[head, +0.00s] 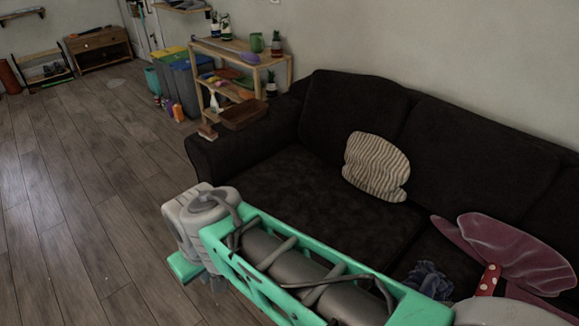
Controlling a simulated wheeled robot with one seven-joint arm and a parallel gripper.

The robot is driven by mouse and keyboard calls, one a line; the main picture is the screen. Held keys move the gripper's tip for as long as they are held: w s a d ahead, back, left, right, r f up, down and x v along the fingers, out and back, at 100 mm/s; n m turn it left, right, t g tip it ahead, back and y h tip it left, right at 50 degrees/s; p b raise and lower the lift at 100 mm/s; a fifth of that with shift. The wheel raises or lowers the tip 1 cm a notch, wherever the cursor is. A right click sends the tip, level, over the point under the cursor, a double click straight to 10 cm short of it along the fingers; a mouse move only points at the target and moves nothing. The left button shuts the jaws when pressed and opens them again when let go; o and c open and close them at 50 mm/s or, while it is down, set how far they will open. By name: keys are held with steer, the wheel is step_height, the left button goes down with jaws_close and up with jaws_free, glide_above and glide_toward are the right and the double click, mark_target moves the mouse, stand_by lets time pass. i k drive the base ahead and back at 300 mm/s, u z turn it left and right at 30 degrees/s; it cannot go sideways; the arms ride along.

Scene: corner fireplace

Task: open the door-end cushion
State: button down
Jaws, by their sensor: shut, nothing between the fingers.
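The dark brown sofa (480,115) runs along the wall in the head view. Its seat cushion at the end nearest the white door (138,26) is dark brown (285,185) and lies flat. My arm hides part of that cushion's front. A beige striped pillow (375,167) rests on the seat against the backrest, near the join with the neighbouring cushion. My green and grey arm reaches from the lower right across the sofa's front. My gripper's fingers do not show in this view.
A pink winged item (500,250) and a dark blue crumpled item (428,277) lie on the sofa at the right. A wooden tray (244,114) is on the left armrest. A wooden shelf (240,55) and bins (185,80) stand beyond. Wood floor (85,200) at left is clear.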

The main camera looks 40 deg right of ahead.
mark_target(296, 186)
steer(key=u, duration=0.25)
steer(key=i, duration=0.75)
steer(key=z, duration=0.45)
steer(key=i, duration=0.7)
steer(key=z, duration=0.6)
